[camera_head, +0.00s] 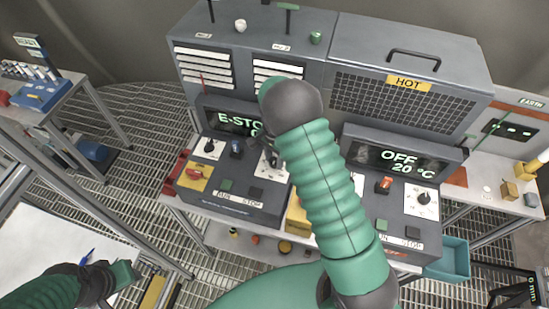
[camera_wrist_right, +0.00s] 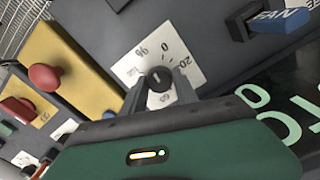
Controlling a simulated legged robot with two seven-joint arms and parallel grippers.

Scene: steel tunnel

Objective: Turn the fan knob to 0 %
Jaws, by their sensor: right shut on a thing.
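The fan knob (camera_wrist_right: 158,79) is a small black knob on a white dial plate (camera_wrist_right: 133,68) with a % sign and the numbers 0 and 20 visible. My right gripper (camera_wrist_right: 159,88) is shut on this knob, one finger on each side. Which number the knob points to is not clear. In the head view the dial plate (camera_head: 268,170) is partly hidden by my right gripper (camera_head: 264,154) and arm. A blue switch marked FAN (camera_wrist_right: 280,22) is beside the dial. My left gripper (camera_head: 118,277) is at the lower left, away from the panel; its opening is unclear.
A red emergency button (camera_head: 194,174) on yellow is left of the dial. A teal bin (camera_head: 455,258) hangs at the right.

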